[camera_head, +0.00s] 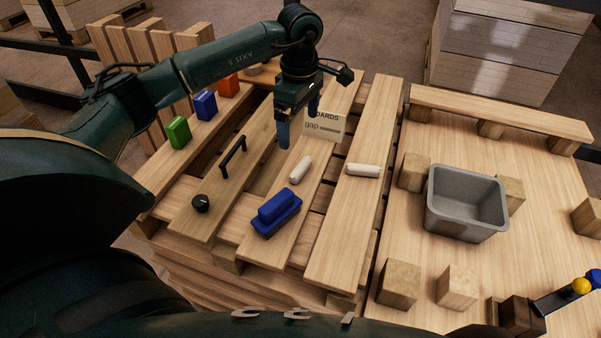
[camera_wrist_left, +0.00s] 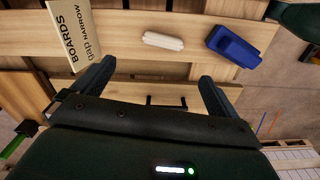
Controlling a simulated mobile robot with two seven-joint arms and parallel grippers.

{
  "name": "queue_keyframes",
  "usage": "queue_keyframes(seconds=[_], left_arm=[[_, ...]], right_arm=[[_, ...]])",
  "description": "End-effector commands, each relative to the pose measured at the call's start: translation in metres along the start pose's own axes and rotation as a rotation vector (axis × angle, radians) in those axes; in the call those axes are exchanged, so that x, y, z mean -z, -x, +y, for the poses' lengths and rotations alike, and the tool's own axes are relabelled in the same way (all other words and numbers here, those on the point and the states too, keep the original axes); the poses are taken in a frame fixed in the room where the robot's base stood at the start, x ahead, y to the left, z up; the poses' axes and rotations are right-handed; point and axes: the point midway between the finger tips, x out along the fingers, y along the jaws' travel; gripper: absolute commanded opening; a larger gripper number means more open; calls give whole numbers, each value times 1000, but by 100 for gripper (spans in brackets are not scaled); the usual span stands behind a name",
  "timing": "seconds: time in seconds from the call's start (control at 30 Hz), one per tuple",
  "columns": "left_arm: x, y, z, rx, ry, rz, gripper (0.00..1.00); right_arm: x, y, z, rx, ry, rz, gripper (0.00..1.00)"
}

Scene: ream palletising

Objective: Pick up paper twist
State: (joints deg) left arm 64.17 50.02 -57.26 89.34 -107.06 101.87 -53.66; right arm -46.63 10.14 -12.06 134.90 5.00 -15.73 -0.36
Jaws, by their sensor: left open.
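Two small whitish rolls lie on the pallet boards in the head view. One roll (camera_head: 300,169) lies on a middle board, and the other roll (camera_head: 363,170) lies on the board to its right. Which one is the paper twist I cannot tell for sure. The wrist view shows one pale roll (camera_wrist_left: 163,41) beyond the fingers, apart from them. My left gripper (camera_head: 298,121) hangs above the boards, behind the first roll, open and empty. Its two spread fingers also show in the wrist view (camera_wrist_left: 155,80). My right gripper is not in view.
A blue stepped block (camera_head: 277,214) lies near the first roll. A sign (camera_head: 325,125) stands close behind my left gripper. A black handle (camera_head: 233,157), a black knob (camera_head: 200,204) and coloured blocks are left. A grey bin (camera_head: 466,202) stands right among wooden blocks. Gaps separate the boards.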

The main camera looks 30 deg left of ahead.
Motion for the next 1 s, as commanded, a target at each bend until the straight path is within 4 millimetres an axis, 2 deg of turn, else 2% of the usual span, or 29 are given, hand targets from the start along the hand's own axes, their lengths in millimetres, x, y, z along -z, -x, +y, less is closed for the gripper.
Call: queue_keyframes(seconds=[0.1, 0.3, 0.57, 0.83, 1.0], left_arm=[[-1, -27, -1, 6, 0, -1, 98], [-2, -56, -1, 4, -1, -4, 98], [-2, -72, -3, 4, 0, -4, 98], [-2, -110, -6, 4, 0, -5, 98], [-2, -115, -6, 1, -1, -6, 98]], right_arm=[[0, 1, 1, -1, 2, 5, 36], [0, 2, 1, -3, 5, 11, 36], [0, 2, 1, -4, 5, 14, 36], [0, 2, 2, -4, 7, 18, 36], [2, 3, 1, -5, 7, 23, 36]])
